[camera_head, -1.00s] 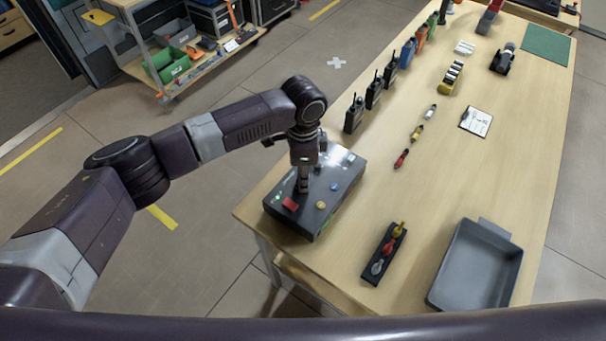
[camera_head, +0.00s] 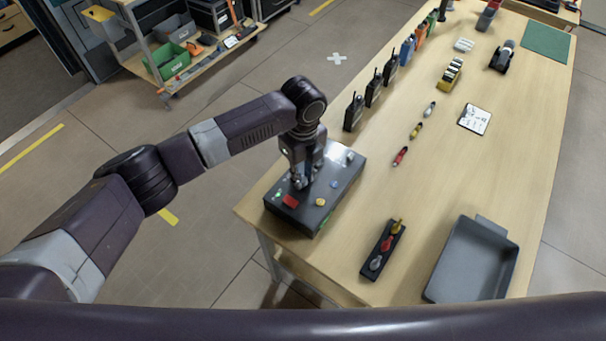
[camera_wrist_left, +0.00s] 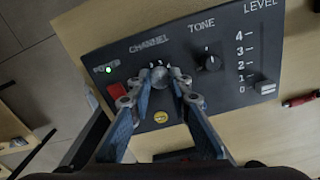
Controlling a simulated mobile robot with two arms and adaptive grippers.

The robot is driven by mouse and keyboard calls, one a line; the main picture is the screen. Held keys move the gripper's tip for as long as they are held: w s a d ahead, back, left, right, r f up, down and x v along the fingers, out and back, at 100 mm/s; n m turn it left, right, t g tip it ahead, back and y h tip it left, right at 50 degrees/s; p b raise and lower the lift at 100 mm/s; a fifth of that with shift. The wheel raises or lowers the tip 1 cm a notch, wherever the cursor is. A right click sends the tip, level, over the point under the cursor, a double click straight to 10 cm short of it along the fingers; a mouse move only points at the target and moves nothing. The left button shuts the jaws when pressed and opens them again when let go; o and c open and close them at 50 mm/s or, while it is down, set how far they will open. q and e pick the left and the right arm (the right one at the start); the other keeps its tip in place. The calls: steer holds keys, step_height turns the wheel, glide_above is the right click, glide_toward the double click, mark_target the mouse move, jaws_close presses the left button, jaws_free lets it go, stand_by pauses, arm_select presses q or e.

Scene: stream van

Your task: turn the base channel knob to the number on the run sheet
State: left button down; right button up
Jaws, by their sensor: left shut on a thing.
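The dark base box (camera_head: 335,205) sits at the near left edge of the table. The wrist view shows its panel (camera_wrist_left: 225,90) with a CHANNEL knob (camera_wrist_left: 160,75), a grey round knob under its label. My left gripper (camera_wrist_left: 160,82) is shut on this knob, one finger on each side; in the head view the gripper (camera_head: 300,182) points down onto the box. The fingers hide part of the channel dial, and I cannot read its setting. A white sheet on a clipboard (camera_head: 475,119), likely the run sheet, lies on the table; its writing is too small to read.
Beside the knob are a red switch (camera_wrist_left: 117,91), a yellow button (camera_wrist_left: 161,117), a TONE knob (camera_wrist_left: 208,61) and a LEVEL slider (camera_wrist_left: 265,88) near 0. Radios (camera_head: 354,113) stand behind the box.

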mark_target(303, 179)
arm_select(q)
steer(key=m, duration=0.3)
steer(key=shift+r+m, duration=0.1)
steer(key=shift+m, duration=0.3)
steer(key=shift+w+m+b, duration=0.1)
steer(key=shift+m+b, duration=0.25)
steer(key=shift+m, duration=1.95)
steer(key=c, duration=1.8)
jaws_free()
steer(key=shift+o, duration=0.2)
step_height(303, 179, up, 12)
